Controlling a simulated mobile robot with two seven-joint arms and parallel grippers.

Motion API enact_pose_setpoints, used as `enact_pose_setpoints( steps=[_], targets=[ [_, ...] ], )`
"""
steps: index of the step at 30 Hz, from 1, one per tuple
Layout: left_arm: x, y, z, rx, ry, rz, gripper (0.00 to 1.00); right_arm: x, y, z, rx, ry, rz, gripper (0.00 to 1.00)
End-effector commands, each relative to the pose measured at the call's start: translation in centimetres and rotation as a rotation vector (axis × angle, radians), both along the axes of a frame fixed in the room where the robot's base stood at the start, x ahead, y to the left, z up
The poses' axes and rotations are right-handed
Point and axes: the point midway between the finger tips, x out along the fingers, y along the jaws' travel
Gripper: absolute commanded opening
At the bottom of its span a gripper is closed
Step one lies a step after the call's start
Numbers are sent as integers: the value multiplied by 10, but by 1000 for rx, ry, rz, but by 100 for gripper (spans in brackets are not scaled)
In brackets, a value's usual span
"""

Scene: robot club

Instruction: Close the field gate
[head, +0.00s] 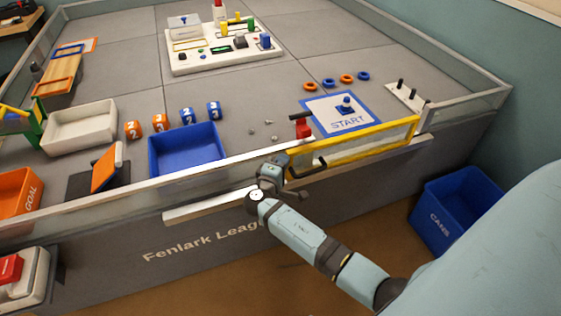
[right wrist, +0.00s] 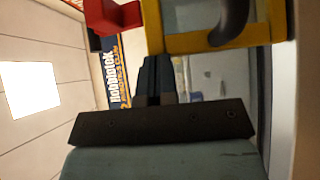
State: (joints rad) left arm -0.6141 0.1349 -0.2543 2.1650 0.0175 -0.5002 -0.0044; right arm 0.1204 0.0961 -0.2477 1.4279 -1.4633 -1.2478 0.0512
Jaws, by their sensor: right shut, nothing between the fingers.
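The field gate (head: 352,147) is a clear panel in a yellow frame in the front wall of the field. Its right end meets the wall post (head: 424,117). Its left end appears to stand slightly outside the wall line. A black handle (head: 308,168) is on its outer face; it also shows in the right wrist view (right wrist: 233,22). A red latch block (head: 303,128) with a dark lever is by the gate's left end. My right gripper (head: 280,161) is shut and empty at the gate's left end, its tips (right wrist: 157,62) close to the yellow frame (right wrist: 200,42); contact is unclear. My left gripper is not in view.
A blue "CANS" bin (head: 446,216) stands on the floor to the right. Inside the wall are a START pad (head: 325,116), several rings, a blue tray (head: 187,150) and number cubes. A white ledge (head: 205,206) runs along the outer wall.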

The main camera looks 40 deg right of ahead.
Motion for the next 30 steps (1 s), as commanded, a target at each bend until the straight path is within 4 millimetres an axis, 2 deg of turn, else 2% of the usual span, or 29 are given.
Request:
enact_pose_setpoints(
  steps=[6, 12, 30],
  targets=[
    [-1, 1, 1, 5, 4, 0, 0, -14, -55, 0, -4, 1, -7, 0],
    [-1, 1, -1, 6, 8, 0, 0, -21, -86, 0, -2, 0, -4, 0],
    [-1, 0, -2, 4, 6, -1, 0, -20, -94, 1, -4, -1, -10, 0]
  ],
)
